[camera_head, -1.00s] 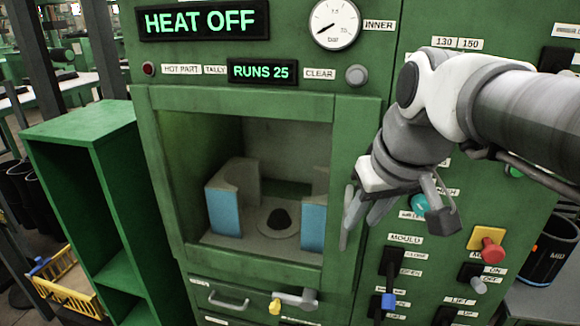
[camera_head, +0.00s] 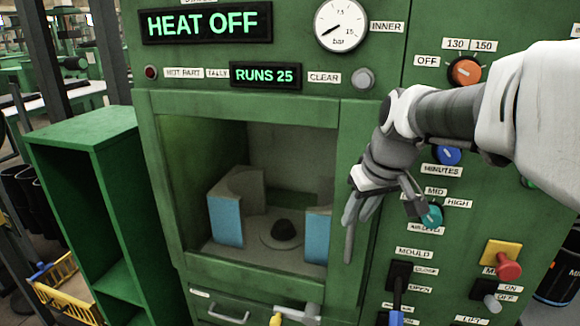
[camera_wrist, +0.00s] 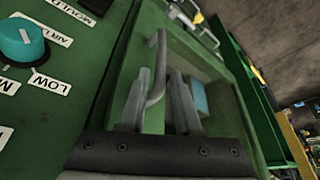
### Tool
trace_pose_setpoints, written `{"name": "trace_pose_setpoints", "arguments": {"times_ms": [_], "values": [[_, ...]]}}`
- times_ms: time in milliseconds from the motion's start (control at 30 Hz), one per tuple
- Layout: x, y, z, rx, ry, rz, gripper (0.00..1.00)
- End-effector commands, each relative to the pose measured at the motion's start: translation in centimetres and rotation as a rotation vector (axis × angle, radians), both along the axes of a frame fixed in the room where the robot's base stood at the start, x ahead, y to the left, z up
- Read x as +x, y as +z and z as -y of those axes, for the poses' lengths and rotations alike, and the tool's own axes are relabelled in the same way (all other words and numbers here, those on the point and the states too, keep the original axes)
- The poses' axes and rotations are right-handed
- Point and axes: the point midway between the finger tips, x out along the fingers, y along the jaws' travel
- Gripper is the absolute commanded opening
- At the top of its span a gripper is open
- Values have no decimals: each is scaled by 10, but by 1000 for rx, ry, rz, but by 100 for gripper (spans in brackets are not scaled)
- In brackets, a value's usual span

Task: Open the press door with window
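The press door (camera_head: 355,130) is a green frame around a large window and looks shut against the green press. Its grey bar handle (camera_head: 349,245) is on the right stile, partly hidden by my gripper (camera_head: 361,215). In the wrist view my gripper (camera_wrist: 160,72) has its two grey fingers apart. Through the window (camera_head: 285,165) are two grey-and-blue blocks and a dark rounded piece.
Right of the door is a control panel with an orange dial (camera_head: 464,71), a teal knob (camera_head: 432,215), a mould lever (camera_head: 398,290) and a red button (camera_head: 508,268). A drawer handle (camera_head: 228,312) is below. A green open shelf (camera_head: 85,135) stands left of the press.

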Motion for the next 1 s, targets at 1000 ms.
{"name": "trace_pose_setpoints", "arguments": {"times_ms": [1000], "values": [[25,-63,-7,0,0,1,0]]}}
